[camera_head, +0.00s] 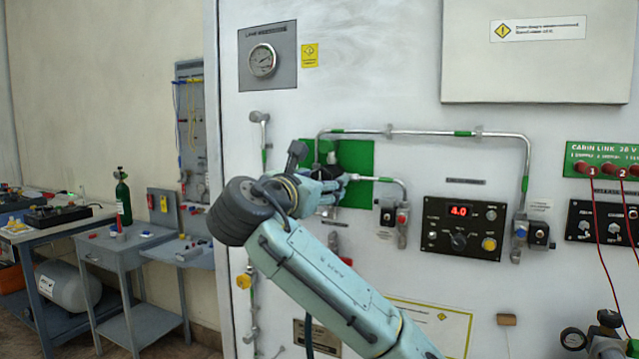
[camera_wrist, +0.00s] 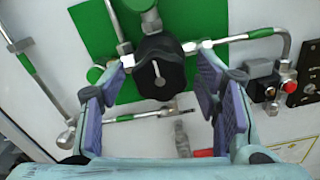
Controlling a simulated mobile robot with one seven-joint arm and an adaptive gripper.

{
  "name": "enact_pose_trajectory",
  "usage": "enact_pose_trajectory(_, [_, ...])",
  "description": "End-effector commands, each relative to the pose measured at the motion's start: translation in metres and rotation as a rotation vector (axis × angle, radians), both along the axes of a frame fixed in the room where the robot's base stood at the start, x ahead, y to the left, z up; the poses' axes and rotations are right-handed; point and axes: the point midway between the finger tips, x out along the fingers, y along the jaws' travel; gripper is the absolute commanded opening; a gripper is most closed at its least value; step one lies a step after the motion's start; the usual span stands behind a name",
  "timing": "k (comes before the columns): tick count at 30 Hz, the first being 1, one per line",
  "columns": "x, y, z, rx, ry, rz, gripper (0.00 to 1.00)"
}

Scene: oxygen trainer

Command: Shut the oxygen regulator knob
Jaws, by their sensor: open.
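The oxygen regulator knob (camera_wrist: 157,72) is a round black knob with a pale pointer mark, on a green backplate (camera_wrist: 92,40) with metal pipes running into it. In the head view my gripper (camera_head: 335,180) is in front of the green backplate (camera_head: 358,158), and the knob is mostly hidden behind it. In the wrist view my gripper (camera_wrist: 160,88) is open, with one finger to the left of the knob and one to the right. There are gaps between the knob and both fingers. Whether the fingertips reach the knob's depth, I cannot tell.
A metal pipe (camera_head: 455,133) with green bands runs above and right of the backplate. A black panel (camera_head: 462,228) with a red display reading 4.0 is to the right. A valve with a red button (camera_head: 402,220) is just right of my gripper.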

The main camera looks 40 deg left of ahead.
Motion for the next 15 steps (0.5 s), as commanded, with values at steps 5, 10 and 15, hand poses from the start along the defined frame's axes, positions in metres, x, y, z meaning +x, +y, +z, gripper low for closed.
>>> enact_pose_trajectory(5, [-0.007,-0.002,0.001,0.001,-0.001,0.001,0.57])
enact_pose_trajectory(10, [-0.036,-0.008,0.001,0.002,-0.004,0.003,0.57])
enact_pose_trajectory(15, [-0.076,-0.018,0.002,0.001,-0.007,0.003,0.57])
